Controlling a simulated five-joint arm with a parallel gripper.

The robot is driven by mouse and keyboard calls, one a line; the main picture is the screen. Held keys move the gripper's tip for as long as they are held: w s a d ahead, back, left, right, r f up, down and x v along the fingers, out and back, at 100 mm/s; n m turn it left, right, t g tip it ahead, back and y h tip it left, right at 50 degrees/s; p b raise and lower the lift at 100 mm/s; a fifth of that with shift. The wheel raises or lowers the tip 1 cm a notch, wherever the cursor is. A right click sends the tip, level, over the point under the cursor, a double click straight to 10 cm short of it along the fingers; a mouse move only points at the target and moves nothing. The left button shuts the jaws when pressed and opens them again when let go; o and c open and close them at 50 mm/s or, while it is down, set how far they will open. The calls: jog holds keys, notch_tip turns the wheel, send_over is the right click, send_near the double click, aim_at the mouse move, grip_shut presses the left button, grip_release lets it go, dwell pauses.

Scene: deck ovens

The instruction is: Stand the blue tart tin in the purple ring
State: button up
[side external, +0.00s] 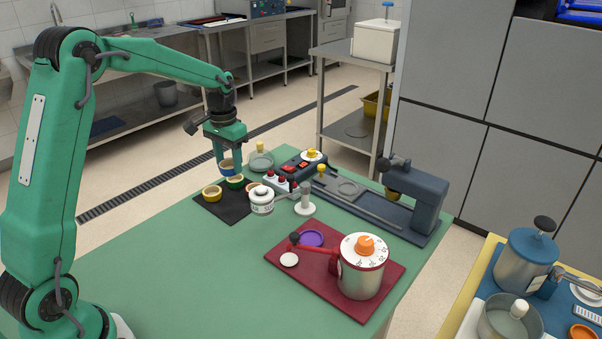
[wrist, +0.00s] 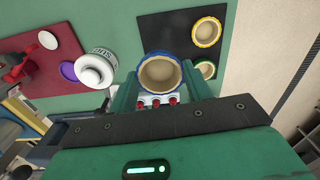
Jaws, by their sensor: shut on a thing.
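The blue tart tin (side external: 227,169) is between the fingers of my gripper (side external: 230,172), which is shut on it above the black mat (side external: 222,211). In the wrist view the blue tin (wrist: 160,74) shows its pale inside, upright between the two green fingers (wrist: 160,90). The purple ring (side external: 311,238) lies flat on the dark red board, well to the right of my gripper and nearer the camera. It also shows in the wrist view (wrist: 68,71) at left, partly behind the white jar. Nothing shows inside the ring.
A white jar (side external: 262,202) and small stand (side external: 305,205) lie between mat and board. A dial-topped canister (side external: 362,270) with a red arm stands beside the ring.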

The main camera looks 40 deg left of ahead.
jog(key=shift+w+d+r, duration=0.1)
jog(key=shift+d+r, duration=0.05)
jog(key=shift+r, duration=0.5)
jog(key=shift+d+r, duration=0.1)
jog(key=shift+r, duration=0.5)
jog(key=w+d, duration=0.1)
jog(key=d, duration=0.2)
jog(key=w+d+m, duration=0.1)
jog(key=d, duration=0.3)
jog(key=w+d+m, duration=0.1)
jog(key=d, duration=0.2)
jog(key=shift+d+f, duration=0.1)
jog(key=shift+d, duration=0.1)
jog(key=d+m, duration=0.3)
jog(key=d, duration=1)
send_over(311, 239)
notch_tip(311, 239, down, 6)
jog(key=shift+f, duration=0.5)
jog(key=shift+f, duration=0.2)
jog(key=shift+f, duration=2.7)
jog(key=shift+f, duration=0.6)
